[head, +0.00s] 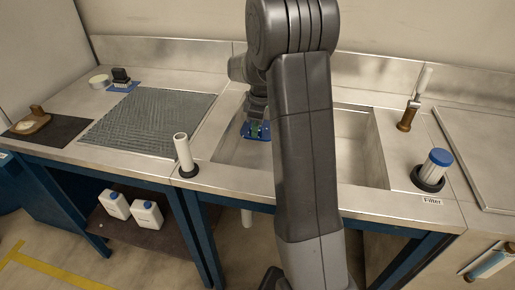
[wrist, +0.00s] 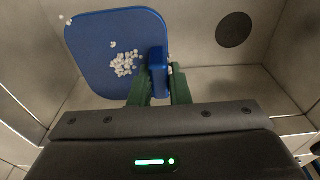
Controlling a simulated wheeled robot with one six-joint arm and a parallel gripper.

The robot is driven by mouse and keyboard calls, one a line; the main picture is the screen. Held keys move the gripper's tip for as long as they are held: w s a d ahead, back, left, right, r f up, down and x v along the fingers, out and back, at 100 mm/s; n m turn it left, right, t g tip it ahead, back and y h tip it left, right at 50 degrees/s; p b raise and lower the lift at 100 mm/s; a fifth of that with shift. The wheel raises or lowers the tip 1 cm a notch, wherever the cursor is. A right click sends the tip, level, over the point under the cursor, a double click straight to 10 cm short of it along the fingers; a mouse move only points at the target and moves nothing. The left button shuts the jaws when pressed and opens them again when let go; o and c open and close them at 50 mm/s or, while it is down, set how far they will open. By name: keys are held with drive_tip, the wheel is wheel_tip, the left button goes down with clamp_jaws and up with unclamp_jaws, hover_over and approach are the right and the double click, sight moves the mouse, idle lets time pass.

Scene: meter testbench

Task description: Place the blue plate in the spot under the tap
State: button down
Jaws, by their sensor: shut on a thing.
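The blue plate (wrist: 95,45) is square with rounded corners and carries a heap of small white bits (wrist: 124,64). My gripper (wrist: 160,78) has its green fingers shut on the plate's raised blue grip (wrist: 157,70). In the head view the blue plate (head: 262,132) is over the left part of the sink (head: 355,150), partly hidden by my arm. In the wrist view a dark round drain (wrist: 234,29) lies right of the plate, apart from it. I cannot make out a tap; my arm hides the middle of the sink.
Left of the sink stands a white tube (head: 184,152) in a black ring. To its right stand a blue-capped filter (head: 436,167) and a brown-based tool with a pale handle (head: 409,114). A grey ribbed mat (head: 150,120) covers the left counter. The sink's right part looks empty.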

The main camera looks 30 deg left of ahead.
drive_tip(key=shift+f, duration=4.1)
drive_tip(key=shift+f+b, duration=0.15)
drive_tip(key=shift+b, duration=0.15)
drive_tip(key=c, duration=1.8)
unclamp_jaws()
drive_tip(key=shift+f, duration=0.15)
drive_tip(key=o, duration=0.4)
drive_tip(key=shift+o, duration=0.2)
drive_tip(key=shift+r, duration=0.2)
drive_tip(key=r, duration=0.4)
drive_tip(key=d+r, duration=0.1)
drive_tip(key=r, duration=0.3)
drive_tip(key=r+p, duration=0.1)
drive_tip(key=r, duration=0.3)
drive_tip(key=shift+w+d, duration=0.15)
drive_tip(key=shift+d, duration=0.15)
